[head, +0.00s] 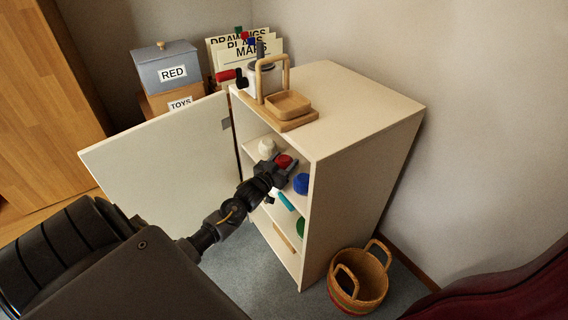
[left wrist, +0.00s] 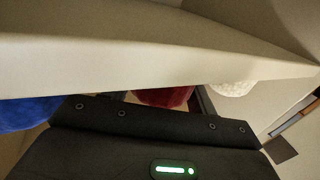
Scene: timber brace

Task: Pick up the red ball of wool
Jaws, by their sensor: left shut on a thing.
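The red ball of wool (head: 284,161) is on an upper shelf inside the open white cabinet (head: 368,135). My left gripper (head: 282,164) reaches in through the cabinet's open front and is shut on the ball. In the left wrist view the red ball (left wrist: 164,97) shows between the fingers, its upper part hidden behind a pale cabinet board. I cannot tell whether the ball still touches the shelf. My right gripper does not show.
A white ball (head: 267,147) and a blue ball (head: 301,183) flank the red one. The open door (head: 165,155) stands left of my arm. A wooden stand (head: 290,120) is on the cabinet top. A basket (head: 357,283) is on the floor at right.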

